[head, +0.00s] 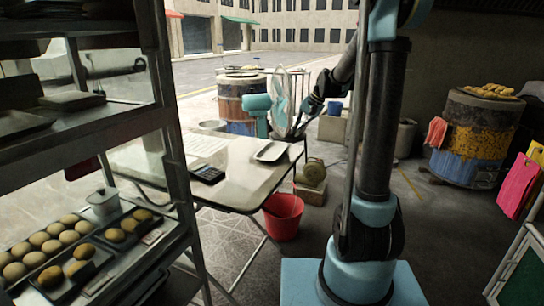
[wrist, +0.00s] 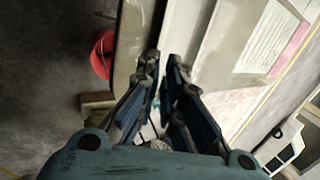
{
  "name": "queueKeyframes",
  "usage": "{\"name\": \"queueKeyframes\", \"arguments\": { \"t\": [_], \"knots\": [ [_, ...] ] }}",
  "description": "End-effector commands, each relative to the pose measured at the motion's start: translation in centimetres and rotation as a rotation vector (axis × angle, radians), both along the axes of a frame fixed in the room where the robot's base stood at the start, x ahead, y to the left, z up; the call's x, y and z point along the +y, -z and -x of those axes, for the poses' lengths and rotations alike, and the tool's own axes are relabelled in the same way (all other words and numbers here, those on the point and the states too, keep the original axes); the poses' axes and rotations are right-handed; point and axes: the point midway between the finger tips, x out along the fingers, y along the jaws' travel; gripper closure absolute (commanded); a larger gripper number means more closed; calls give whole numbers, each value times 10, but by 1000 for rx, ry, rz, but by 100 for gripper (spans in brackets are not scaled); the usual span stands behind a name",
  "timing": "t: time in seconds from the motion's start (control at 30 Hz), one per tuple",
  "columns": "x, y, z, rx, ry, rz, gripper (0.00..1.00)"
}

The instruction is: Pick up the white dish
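The white dish (head: 271,151), shallow and rectangular, lies flat on the pale table near its right edge. My gripper (head: 294,130) hangs pointing down at the back right of the dish, apart from it. In the wrist view the two dark fingers of my gripper (wrist: 162,58) stand apart with a gap between the tips, and I see nothing held. Pale surfaces fill the wrist view beyond the fingers; I cannot tell clearly which part of them is the dish.
The table (head: 225,187) also carries a calculator (head: 207,173) and a paper sheet (head: 204,145). A teal fan (head: 257,103) stands behind. A red bucket (head: 283,215) is on the floor to the right. A rack with bun trays (head: 112,243) fills the left.

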Motion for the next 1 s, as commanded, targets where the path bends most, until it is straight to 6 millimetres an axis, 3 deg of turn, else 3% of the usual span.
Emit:
{"name": "queueKeyframes", "arguments": {
  "t": [0.3,0.73,1.0],
  "knots": [
    [25,47,-8,1,-2,0,93],
    [37,69,-13,0,-1,0,93],
    [52,98,-19,1,-1,1,93]
  ]
}}
